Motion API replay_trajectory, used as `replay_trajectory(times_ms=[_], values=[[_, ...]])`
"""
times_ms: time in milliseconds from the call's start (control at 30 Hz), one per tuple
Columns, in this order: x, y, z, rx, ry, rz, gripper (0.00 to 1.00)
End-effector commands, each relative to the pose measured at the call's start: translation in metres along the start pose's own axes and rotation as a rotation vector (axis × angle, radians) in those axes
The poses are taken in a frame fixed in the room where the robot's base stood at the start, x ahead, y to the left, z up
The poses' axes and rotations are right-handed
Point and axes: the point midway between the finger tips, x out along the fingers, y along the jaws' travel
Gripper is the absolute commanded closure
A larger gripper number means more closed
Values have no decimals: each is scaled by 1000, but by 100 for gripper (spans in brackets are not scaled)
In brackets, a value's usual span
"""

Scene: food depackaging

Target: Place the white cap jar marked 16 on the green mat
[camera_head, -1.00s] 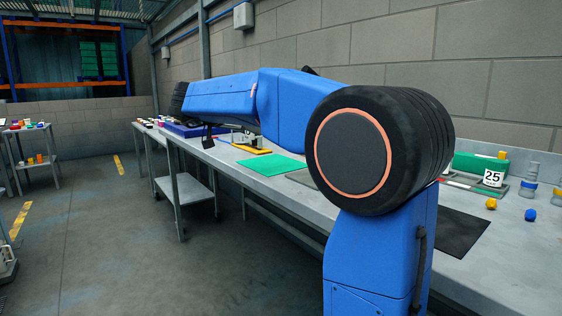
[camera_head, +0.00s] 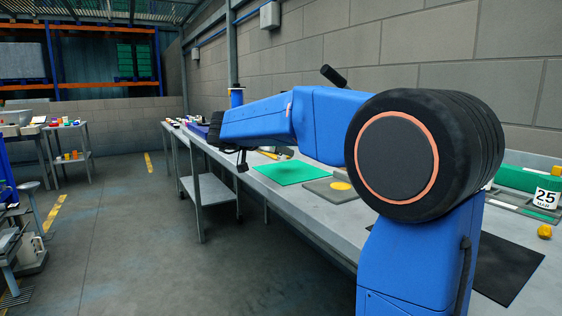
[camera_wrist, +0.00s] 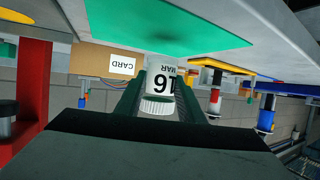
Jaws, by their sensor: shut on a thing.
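The white jar (camera_wrist: 160,82) is held in my gripper (camera_wrist: 159,88). In the wrist view, which looks upside down, it shows black "16" and "MAR" print and a ribbed white cap. My gripper's dark fingers are shut on its two sides. The green mat (camera_wrist: 150,28) appears at the top of the wrist view, apart from the jar. In the head view the green mat (camera_head: 290,172) lies flat on the bench with its visible part bare. My arm hides part of the bench there, and the jar cannot be made out.
A grey mat with a yellow disc (camera_head: 340,186) lies right of the green mat on the long bench. A black mat (camera_head: 505,268) and a "25" label (camera_head: 545,198) are nearer. The wrist view shows a card (camera_wrist: 122,66) and colored items. A block wall runs behind.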

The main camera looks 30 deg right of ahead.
Motion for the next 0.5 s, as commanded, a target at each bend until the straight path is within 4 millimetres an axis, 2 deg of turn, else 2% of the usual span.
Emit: replay_trajectory(times_ms=[200,500], values=[[11,0,26,-2,-1,0,92],[12,0,29,0,-1,0,92]])
